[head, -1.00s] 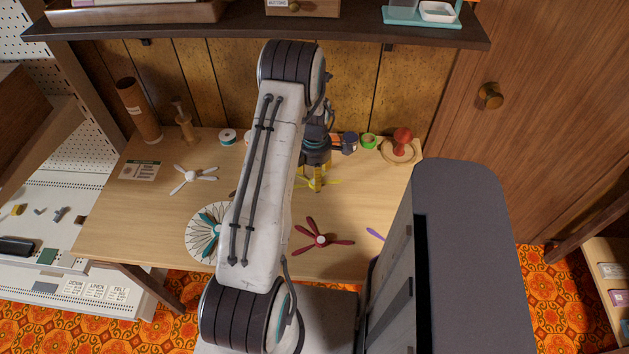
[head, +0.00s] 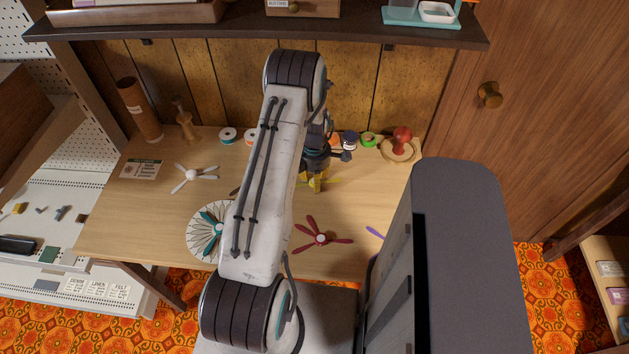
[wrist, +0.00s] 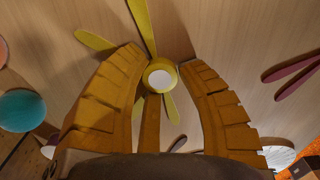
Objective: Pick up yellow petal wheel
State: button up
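The yellow petal wheel (wrist: 140,25) lies on the wooden table, its slim petals spread around a round hub with a white centre. In the head view only bits of the yellow wheel (head: 334,181) show beside my gripper; the rest is hidden. My gripper (wrist: 162,55) has its two ribbed orange-yellow fingers apart, one on each side of the hub in the wrist view. A small gap seems to show between fingers and hub; I cannot tell the height between them. In the head view my gripper (head: 315,186) is over the wheel, pointing down.
A dark red petal wheel (head: 320,239) lies nearer on the table (head: 150,225), with a purple petal (head: 374,231) to its right. A white wheel (head: 192,174) and a teal wheel on a pale disc (head: 194,232) lie left. Spools and a red-knobbed stand (head: 402,136) line the back.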

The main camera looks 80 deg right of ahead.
jog(key=c, duration=0.3)
jog(key=shift+c, duration=0.2)
jog(key=shift+r, duration=0.1)
jog(key=shift+r, duration=0.5)
jog(key=r, duration=0.1)
jog(key=r+b, duration=0.1)
jog(key=r, duration=0.1)
jog(key=shift+s+a+r, duration=0.15)
jog(key=shift+s, duration=0.25)
jog(key=shift+s+a+r+b, duration=0.55)
jog(key=shift+s+a+b, duration=0.35)
jog(key=shift+s, duration=0.65)
jog(key=shift+s+a+r+b, duration=0.5)
jog(key=shift+s+a+b, duration=0.4)
jog(key=shift+s, duration=0.6)
jog(key=shift+s+a+r+b, duration=0.65)
jog(key=shift+s+a, duration=0.4)
jog(key=shift+s, duration=0.5)
jog(key=shift+f, duration=0.1)
